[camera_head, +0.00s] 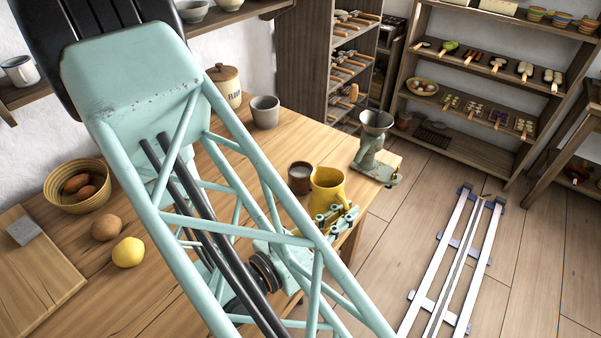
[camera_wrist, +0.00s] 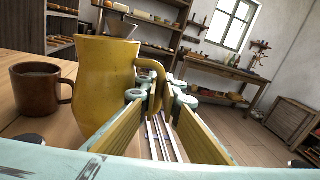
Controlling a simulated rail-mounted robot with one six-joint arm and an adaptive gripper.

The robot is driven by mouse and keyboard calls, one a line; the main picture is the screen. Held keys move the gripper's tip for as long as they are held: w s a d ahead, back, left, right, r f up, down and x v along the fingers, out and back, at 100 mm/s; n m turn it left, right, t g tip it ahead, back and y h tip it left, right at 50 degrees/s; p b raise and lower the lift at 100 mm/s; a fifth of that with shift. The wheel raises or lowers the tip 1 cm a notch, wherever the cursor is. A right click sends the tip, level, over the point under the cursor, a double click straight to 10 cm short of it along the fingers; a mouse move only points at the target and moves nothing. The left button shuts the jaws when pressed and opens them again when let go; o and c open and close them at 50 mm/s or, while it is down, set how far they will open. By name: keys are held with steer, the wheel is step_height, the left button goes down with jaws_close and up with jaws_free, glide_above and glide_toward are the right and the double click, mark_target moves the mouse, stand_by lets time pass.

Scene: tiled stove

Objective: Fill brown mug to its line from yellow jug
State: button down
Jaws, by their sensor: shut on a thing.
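The yellow jug (camera_head: 326,187) is near the right end of the wooden table in the head view. In the wrist view the yellow jug (camera_wrist: 104,82) looks upright, with its handle toward my gripper. My gripper (camera_head: 337,217) is shut on the jug's handle; its fingers (camera_wrist: 157,98) close around the handle in the wrist view. The brown mug (camera_head: 299,178) stands on the table just left of the jug, and shows left of it in the wrist view (camera_wrist: 38,88). I cannot make out the mug's line or the jug's contents. Whether the jug touches the table is unclear.
A green grinder (camera_head: 375,150) stands at the table's right end. A grey cup (camera_head: 265,112) and a lidded jar (camera_head: 225,86) stand at the back. A basket (camera_head: 76,188), a potato (camera_head: 106,228) and a lemon (camera_head: 128,252) are at left. Floor rails (camera_head: 455,262) run right of the table.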

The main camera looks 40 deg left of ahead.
steer(key=shift+s+d+f+m+b, duration=0.15)
steer(key=shift+d+f+m+b, duration=0.2)
steer(key=shift+f+m, duration=0.35)
stand_by(0.5)
steer(key=shift+r+p, duration=1.8)
steer(key=shift+r, duration=1.15)
steer(key=shift+d, duration=0.1)
